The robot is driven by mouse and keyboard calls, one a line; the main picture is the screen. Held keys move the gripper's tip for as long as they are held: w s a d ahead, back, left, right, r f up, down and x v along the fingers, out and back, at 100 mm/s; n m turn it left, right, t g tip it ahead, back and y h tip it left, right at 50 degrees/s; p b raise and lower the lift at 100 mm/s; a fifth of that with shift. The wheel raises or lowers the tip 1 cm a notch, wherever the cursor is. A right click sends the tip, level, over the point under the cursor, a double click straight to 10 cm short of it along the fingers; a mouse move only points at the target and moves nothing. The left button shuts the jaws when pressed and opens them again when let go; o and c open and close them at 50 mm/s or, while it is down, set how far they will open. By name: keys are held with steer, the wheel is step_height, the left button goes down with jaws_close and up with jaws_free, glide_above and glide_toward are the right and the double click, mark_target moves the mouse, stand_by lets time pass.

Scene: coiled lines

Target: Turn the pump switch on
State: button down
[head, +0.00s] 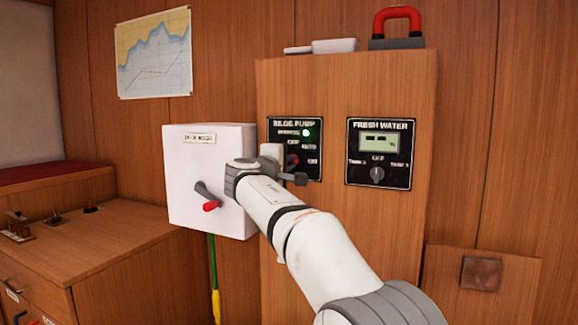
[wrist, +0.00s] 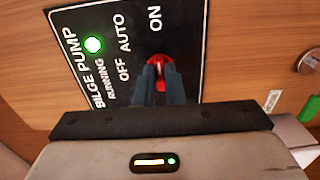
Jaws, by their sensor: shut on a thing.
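The bilge pump panel (head: 310,174) is a black plate with OFF, AUTO and ON labels, on a wooden cabinet. It also shows in the wrist view (wrist: 100,50). Its red switch knob (wrist: 157,59) is between the two dark fingers of my gripper (wrist: 160,75), which is shut on it. The knob's visible end lies below the ON label in the wrist view; the fingers hide the rest. The green lamp (head: 306,132) by RUNNING is lit. In the head view my gripper (head: 290,160) covers the panel's lower left.
The fresh water panel (head: 378,178) is to the right, with a dial and display. A white box (head: 190,160) with a red-tipped lever (head: 210,205) stands close left of my wrist. A red-handled object (head: 397,25) sits on the cabinet top.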

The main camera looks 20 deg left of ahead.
steer(key=shift+f, duration=0.1)
steer(key=c, duration=1.5)
jaws_free()
steer(key=s, duration=0.7)
steer(key=shift+s+a, duration=0.25)
steer(key=shift+s, duration=0.15)
